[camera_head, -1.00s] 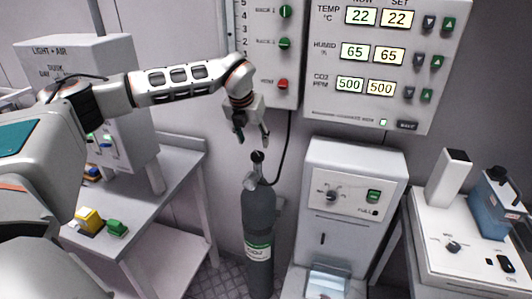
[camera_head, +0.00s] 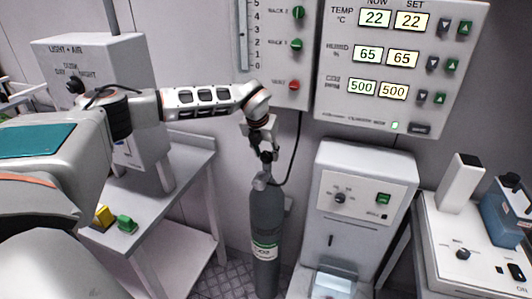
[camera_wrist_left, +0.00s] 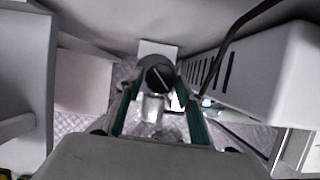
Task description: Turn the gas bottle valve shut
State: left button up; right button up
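The gas bottle (camera_head: 265,212) is a dark grey cylinder with a green and white label, standing upright on the floor. Its black valve knob (camera_head: 268,156) is at the top. In the left wrist view the knob (camera_wrist_left: 160,77) faces me, with a pale line running slantwise across it. My left gripper (camera_head: 264,150) points down over the valve. Its fingers (camera_wrist_left: 159,84) are apart, one on each side of the knob; I cannot tell whether they touch it. My right gripper is not in view.
A black hose (camera_head: 291,160) runs from the valve up the wall. A white machine (camera_head: 357,170) stands close to the right of the bottle. A grey bench (camera_head: 190,178) is to the left. A control panel (camera_head: 400,65) hangs above.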

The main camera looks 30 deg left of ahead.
pick_arm(q)
jog(key=c, duration=0.5)
jog(key=shift+n, duration=0.3)
jog(key=shift+d+n+y+b, duration=0.15)
jog(key=shift+n+y+b, duration=0.25)
jog(key=shift+n, duration=0.6)
jog(key=n+y, duration=0.1)
jog(key=n, duration=0.1)
jog(key=n+g, duration=0.1)
jog(key=n, duration=0.2)
jog(key=shift+w+d+g+y, duration=0.2)
jog(key=shift+g+y, duration=0.1)
jog(key=shift+y, duration=0.1)
jog(key=shift+n, duration=0.8)
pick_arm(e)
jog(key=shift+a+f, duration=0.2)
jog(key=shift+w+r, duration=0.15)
